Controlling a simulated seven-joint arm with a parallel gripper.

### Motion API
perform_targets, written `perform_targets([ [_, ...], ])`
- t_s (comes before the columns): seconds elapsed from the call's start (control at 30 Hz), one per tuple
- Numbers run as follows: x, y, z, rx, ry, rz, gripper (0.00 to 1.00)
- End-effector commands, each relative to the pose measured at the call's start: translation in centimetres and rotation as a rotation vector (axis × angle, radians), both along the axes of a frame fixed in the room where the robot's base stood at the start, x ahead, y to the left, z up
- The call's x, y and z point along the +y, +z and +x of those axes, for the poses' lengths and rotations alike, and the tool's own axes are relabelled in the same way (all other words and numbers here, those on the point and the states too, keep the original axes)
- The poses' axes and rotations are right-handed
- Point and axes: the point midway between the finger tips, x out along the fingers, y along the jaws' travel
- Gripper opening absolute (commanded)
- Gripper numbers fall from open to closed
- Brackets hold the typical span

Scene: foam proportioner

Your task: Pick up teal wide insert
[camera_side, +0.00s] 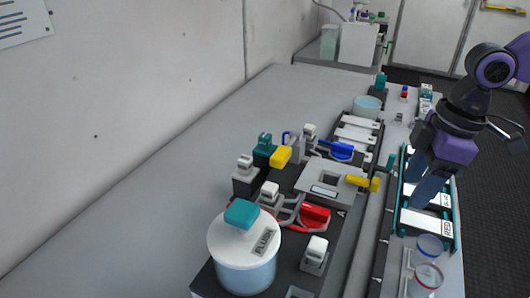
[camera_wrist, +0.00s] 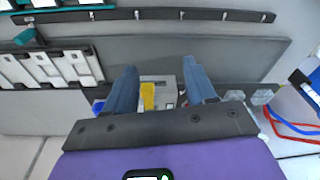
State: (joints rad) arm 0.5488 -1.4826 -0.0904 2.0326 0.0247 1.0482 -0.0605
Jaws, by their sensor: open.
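My gripper (camera_side: 423,192) is open, its blue fingers pointing down over the teal-edged rack at the right in the side view. In the wrist view the fingers (camera_wrist: 161,85) are spread apart with nothing held between them. Several teal pieces show, and I cannot tell which is the wide insert. A teal block (camera_side: 265,149) stands beside a yellow piece left of centre. Another teal block (camera_side: 381,83) stands at the far end. A teal knob (camera_side: 241,214) tops the jar labelled FLUSH.
The teal-edged rack (camera_side: 456,226) holds white labelled plates. A yellow handle (camera_side: 364,183) and red lever (camera_side: 315,216) stick up nearby. The left bench is clear.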

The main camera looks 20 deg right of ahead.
Motion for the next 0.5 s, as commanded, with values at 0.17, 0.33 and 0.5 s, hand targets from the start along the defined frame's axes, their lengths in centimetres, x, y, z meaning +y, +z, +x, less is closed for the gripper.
perform_targets([
  [0.17,4.4,3.1,5.7,-0.031,-0.05,0.048,0.55],
  [0.33,7.7,6.0,10.8,-0.065,-0.095,0.091,0.55],
  [0.5,10.2,8.6,15.6,-0.103,-0.139,0.129,0.55],
])
